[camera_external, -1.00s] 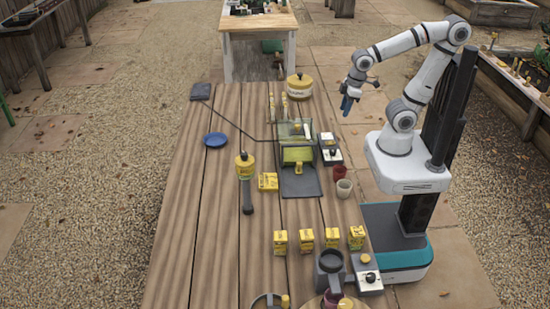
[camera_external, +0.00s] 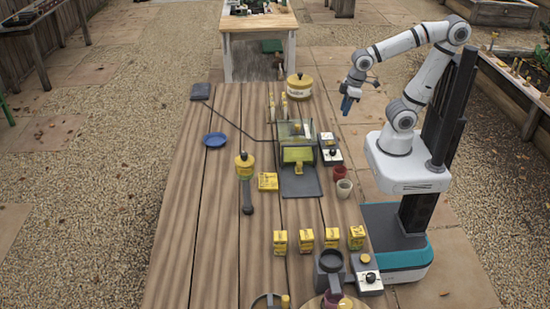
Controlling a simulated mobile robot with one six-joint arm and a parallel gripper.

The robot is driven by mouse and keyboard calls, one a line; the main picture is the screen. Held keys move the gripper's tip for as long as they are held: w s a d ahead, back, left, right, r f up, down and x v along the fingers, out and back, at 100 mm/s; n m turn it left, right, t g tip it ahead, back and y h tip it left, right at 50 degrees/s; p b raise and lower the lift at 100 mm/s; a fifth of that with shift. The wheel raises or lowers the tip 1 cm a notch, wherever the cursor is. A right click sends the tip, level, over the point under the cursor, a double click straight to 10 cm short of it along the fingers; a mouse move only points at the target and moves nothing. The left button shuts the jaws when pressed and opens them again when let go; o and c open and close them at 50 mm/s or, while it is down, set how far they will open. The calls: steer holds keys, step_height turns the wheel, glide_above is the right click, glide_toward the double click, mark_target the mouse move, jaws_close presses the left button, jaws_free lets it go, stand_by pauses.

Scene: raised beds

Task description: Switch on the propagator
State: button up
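The propagator (camera_external: 297,132) looks like a clear-sided box with a yellow-green inside, standing mid-table with a dark flap or tray (camera_external: 300,181) in front of it. A small white control box (camera_external: 331,157) with a dark knob and a yellowish button stands against its right side. A dark cable runs from its left side to a dark pad at the table's far left. My gripper (camera_external: 347,105) hangs pointing down, beyond the table's right edge, above and to the right of the control box, touching nothing. Its fingers are too small to tell open from shut.
Red and beige pots (camera_external: 344,188) stand just below the control box. Another knobbed box (camera_external: 368,278) is at the front right. The table's left side is mostly clear.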

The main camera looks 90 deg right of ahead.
steer(key=shift+w+f+n+b, duration=0.1)
steer(key=shift+w+n+b, duration=0.3)
steer(key=shift+n, duration=0.3)
steer(key=c, duration=0.3)
steer(key=n+b, duration=0.1)
steer(key=w+n+g, duration=0.1)
steer(key=n, duration=0.1)
steer(key=shift+a+b, duration=0.15)
steer(key=shift+b, duration=0.2)
jaws_close()
steer(key=w+n+g+b, duration=0.1)
steer(key=n, duration=0.3)
steer(key=w+n+g+b, duration=0.1)
steer(key=n+b, duration=0.1)
steer(key=n, duration=0.3)
steer(key=w+n+g+b, duration=0.1)
steer(key=w+n+b, duration=0.1)
steer(key=n, duration=0.2)
steer(key=shift+a+r, duration=0.25)
steer(key=shift+r, duration=0.15)
